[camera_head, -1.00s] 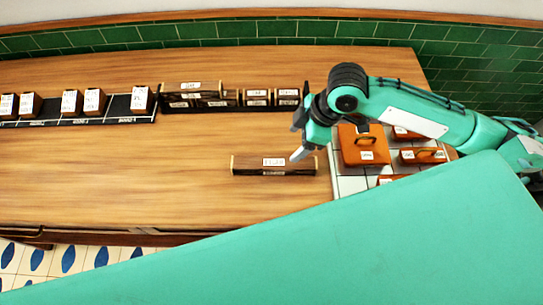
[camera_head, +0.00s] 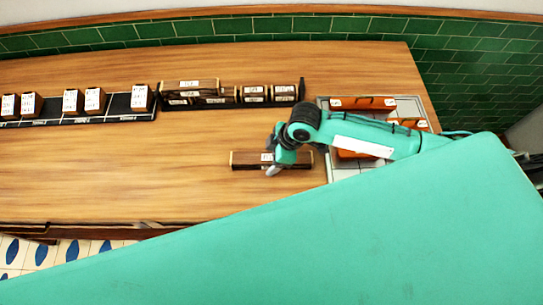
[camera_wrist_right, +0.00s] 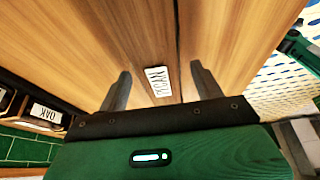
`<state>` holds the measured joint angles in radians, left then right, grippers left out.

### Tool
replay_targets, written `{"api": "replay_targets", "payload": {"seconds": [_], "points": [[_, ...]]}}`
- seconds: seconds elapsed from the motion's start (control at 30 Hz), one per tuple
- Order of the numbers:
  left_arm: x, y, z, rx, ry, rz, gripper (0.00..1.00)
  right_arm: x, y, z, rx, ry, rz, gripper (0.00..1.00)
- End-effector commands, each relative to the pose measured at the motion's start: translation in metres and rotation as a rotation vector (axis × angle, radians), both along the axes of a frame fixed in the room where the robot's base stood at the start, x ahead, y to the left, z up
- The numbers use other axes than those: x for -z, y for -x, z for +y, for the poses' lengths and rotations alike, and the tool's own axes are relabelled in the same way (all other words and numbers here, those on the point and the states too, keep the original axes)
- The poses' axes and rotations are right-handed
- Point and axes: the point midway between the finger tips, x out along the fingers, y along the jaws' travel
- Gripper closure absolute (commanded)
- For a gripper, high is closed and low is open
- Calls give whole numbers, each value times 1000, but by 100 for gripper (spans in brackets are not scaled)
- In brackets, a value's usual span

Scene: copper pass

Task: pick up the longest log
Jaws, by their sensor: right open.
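A dark log (camera_head: 243,161) with pale ends and a white label lies alone on the wooden table, left of the pale tray. My right gripper (camera_head: 273,171) is over the right half of this log and hides part of it. In the right wrist view my right gripper (camera_wrist_right: 160,72) is open, and a white label (camera_wrist_right: 158,80) shows between its fingers. I cannot tell whether the fingers touch the log. More logs sit in a black rack at the back, with a long one (camera_head: 190,86) lying on top of others. My left gripper is not in view.
A black strip (camera_head: 118,108) with several labelled blocks stands at the back left. The pale tray (camera_head: 342,174) with orange-brown cases lies under my right arm. The table (camera_head: 120,175) is clear left of the lone log. Green tiles line the back wall.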

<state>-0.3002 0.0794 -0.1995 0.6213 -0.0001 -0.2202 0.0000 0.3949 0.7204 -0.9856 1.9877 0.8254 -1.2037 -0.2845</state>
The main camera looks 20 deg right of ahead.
Motion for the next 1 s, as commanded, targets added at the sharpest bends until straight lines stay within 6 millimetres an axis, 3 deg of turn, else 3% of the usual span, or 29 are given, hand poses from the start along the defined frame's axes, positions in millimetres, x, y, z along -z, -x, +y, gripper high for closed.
{"api": "replay_targets", "payload": {"seconds": [0.3,0.6,1.0], "points": [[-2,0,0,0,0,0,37,7,-1,3,-1,1,-2,33],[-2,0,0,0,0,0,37,7,-1,3,-1,0,-1,90],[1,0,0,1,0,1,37,-2,-2,3,0,-1,-3,90]]}}
